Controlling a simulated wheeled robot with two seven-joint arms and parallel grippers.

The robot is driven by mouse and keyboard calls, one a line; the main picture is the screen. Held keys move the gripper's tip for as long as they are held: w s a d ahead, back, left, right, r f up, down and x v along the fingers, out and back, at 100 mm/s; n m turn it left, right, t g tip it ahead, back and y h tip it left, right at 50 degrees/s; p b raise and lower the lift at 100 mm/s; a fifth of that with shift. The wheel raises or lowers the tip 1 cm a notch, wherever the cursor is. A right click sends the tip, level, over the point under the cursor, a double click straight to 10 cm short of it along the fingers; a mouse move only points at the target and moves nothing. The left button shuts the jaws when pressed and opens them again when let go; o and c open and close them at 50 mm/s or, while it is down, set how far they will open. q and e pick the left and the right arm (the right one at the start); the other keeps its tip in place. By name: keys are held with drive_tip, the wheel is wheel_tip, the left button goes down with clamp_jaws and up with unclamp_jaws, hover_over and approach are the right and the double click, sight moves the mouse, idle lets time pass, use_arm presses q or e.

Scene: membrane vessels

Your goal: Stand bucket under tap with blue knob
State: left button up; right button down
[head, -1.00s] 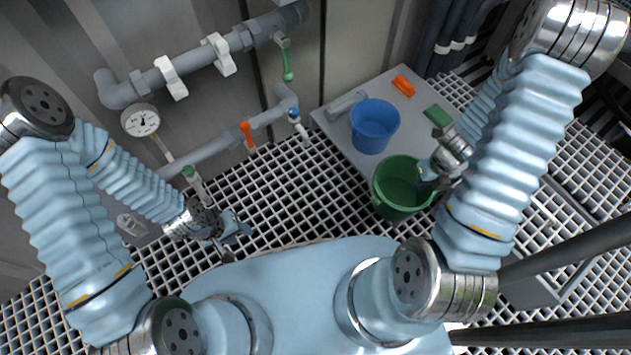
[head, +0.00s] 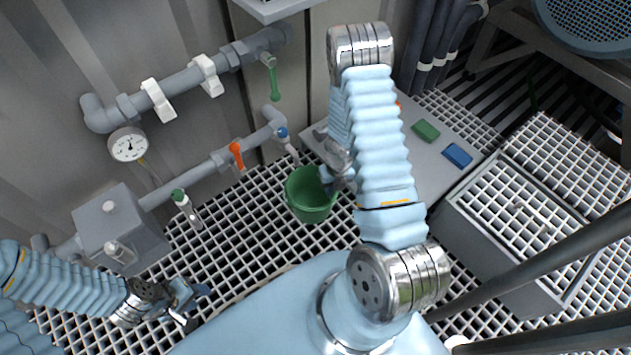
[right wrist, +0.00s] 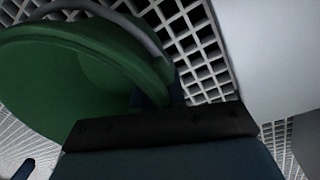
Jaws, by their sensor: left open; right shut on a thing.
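A green bucket (head: 304,190) is upright over the white grating in the head view, just below and right of the tap with the blue knob (head: 283,133). My right gripper (head: 329,183) is shut on the bucket's right rim. In the right wrist view the green bucket (right wrist: 70,75) fills the upper left, with the dark finger close against it. I cannot tell whether the bucket's base touches the grating. My left gripper (head: 193,301) is open and empty at the lower left, above the grating.
Taps with an orange knob (head: 236,155) and a green knob (head: 178,195) sit along the same pipe. A grey platform (head: 415,165) at right holds a green block (head: 425,131) and a blue block (head: 457,155).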

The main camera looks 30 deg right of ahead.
sight(318, 185)
drive_tip(key=w, duration=0.7)
drive_tip(key=f, duration=0.2)
drive_tip(key=f+b, duration=0.1)
drive_tip(key=f, duration=0.1)
drive_tip(key=f+b, duration=0.1)
drive_tip(key=f, duration=0.2)
drive_tip(key=shift+s+a, duration=0.1)
drive_tip(key=shift+a, duration=0.15)
drive_tip(key=shift+f, duration=0.15)
drive_tip(key=c, duration=1.2)
unclamp_jaws()
